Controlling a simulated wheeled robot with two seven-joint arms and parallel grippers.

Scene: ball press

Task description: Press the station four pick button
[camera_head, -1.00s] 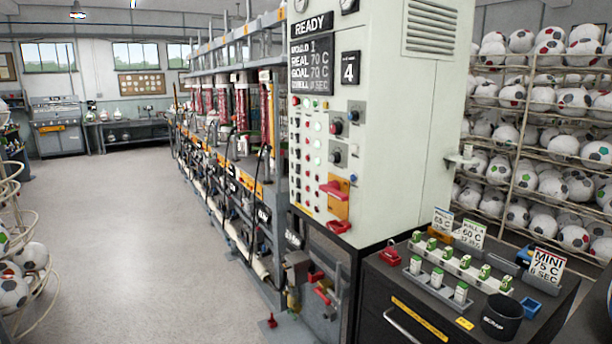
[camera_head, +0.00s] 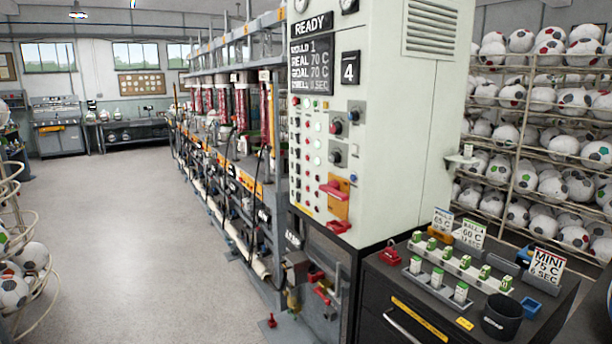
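A tall white control cabinet (camera_head: 400,150) stands in the middle. Its sign (camera_head: 349,69) reads 4, and its dark display (camera_head: 311,67) reads READY, mould 1, real 70 C and goal 70 C. The front panel (camera_head: 311,163) carries columns of small red, green, white and dark buttons and lamps. Their labels are too small to read, so I cannot tell which is the pick button. A red handle on a yellow plate (camera_head: 338,200) sits low on the panel. Neither of my grippers is in view.
A dark cabinet (camera_head: 392,322) at the lower right bears racks of green-and-white pieces, sign cards and a black scrap bin (camera_head: 502,318). Ball racks (camera_head: 548,120) fill the right. A row of presses (camera_head: 228,150) runs back on the left. The grey floor (camera_head: 130,230) is open.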

